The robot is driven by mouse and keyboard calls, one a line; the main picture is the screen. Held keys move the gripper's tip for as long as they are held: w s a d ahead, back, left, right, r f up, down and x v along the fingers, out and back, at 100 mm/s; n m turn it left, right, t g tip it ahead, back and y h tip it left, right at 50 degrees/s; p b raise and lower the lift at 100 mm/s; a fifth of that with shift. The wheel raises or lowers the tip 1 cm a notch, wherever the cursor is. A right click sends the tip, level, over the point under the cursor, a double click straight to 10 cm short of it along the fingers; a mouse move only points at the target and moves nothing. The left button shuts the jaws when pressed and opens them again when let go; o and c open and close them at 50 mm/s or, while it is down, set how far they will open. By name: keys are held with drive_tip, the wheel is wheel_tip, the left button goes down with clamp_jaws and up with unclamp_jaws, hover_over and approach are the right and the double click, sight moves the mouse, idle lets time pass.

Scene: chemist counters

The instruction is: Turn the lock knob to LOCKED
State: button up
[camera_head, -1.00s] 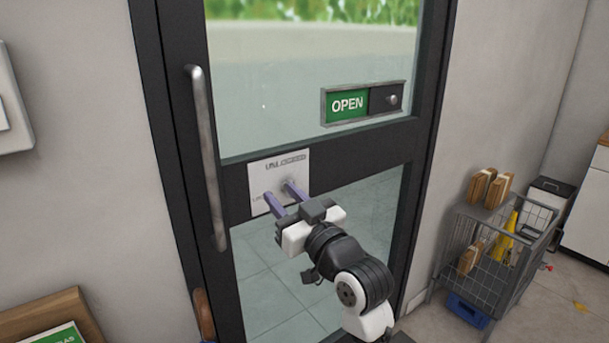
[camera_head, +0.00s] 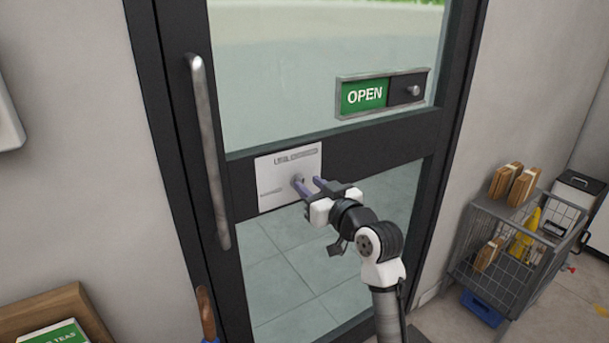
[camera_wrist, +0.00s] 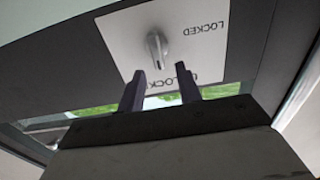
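The lock knob (camera_wrist: 156,50) is a grey metal lever on a white plate (camera_head: 273,172) on the door's crossbar. In the wrist view the plate appears upside down, with LOCKED at upper right and UNLOCKED below the knob, partly hidden by a finger. The knob's long side lies along the line towards UNLOCKED. My gripper (camera_wrist: 162,76) has two dark purple fingers spread apart with nothing held. In the wrist view the fingertips sit just below the knob, one on either side of its line. In the head view the fingers partly cover the plate's right side.
The glass door has a long vertical handle (camera_head: 208,150) left of the plate and an OPEN sign (camera_head: 365,96) above right. A wire cart (camera_head: 500,255) with boxes stands at right. A wooden-edged display (camera_head: 75,300) is at lower left.

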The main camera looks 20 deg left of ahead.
sight(303, 180)
drive_tip(key=shift+x, duration=1.6)
clamp_jaws()
